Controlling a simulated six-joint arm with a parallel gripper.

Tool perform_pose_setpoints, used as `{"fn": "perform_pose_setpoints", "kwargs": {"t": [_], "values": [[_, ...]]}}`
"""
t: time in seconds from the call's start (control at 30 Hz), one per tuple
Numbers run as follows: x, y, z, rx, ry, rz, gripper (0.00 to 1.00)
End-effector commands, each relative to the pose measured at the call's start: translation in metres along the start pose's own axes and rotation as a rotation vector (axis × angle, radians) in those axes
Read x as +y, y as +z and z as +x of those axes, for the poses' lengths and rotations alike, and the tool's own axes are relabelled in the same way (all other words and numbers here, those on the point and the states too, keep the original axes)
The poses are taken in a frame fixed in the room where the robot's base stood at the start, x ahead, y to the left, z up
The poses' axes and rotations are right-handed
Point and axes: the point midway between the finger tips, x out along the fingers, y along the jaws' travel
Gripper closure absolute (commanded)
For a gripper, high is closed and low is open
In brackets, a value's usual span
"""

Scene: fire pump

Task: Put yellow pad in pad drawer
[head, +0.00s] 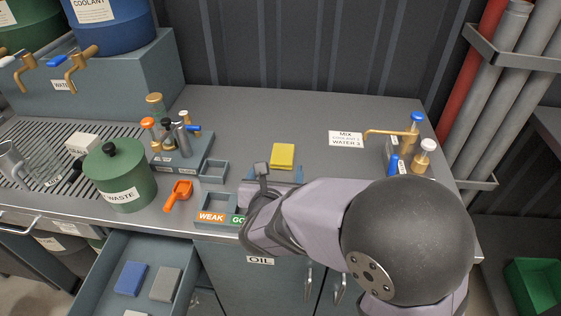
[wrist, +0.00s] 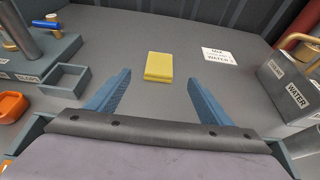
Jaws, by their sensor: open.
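The yellow pad (head: 283,156) lies flat on the grey worktop, near its middle. In the wrist view the pad (wrist: 159,67) is ahead of my gripper (wrist: 158,88), centred between its two blue fingers and beyond their tips. The fingers are wide apart with nothing between them. In the head view my arm hides most of the gripper. An open drawer (head: 187,258) at the lower left holds a blue pad (head: 131,279), a grey pad (head: 165,284) and part of another light pad. I see no label on this drawer.
A green waste pot (head: 121,175), an orange scoop (head: 178,195) and a small open tray (head: 214,171) stand left of my gripper. A valve block (head: 181,150) is behind them. Dispensers (head: 424,155) stand at the right, near a mix card (head: 345,139). The back worktop is clear.

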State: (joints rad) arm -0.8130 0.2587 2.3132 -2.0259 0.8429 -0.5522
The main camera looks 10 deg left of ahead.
Motion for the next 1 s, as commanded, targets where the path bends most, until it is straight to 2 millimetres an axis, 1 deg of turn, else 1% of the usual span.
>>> {"fn": "perform_pose_setpoints", "kwargs": {"t": [0.17, 0.3, 0.43, 0.63, 0.87, 1.0], "values": [[0.0, -0.002, 0.003, 0.0, 0.0, 0.001, 0.27], [0.001, -0.007, 0.017, -0.001, -0.002, 0.002, 0.27], [0.002, -0.009, 0.031, -0.002, -0.001, 0.002, 0.27], [0.003, -0.005, 0.035, 0.0, -0.001, 0.0, 0.27], [0.002, -0.005, 0.052, 0.0, -0.002, 0.0, 0.27], [0.003, -0.005, 0.054, -0.001, 0.0, 0.0, 0.27]]}}
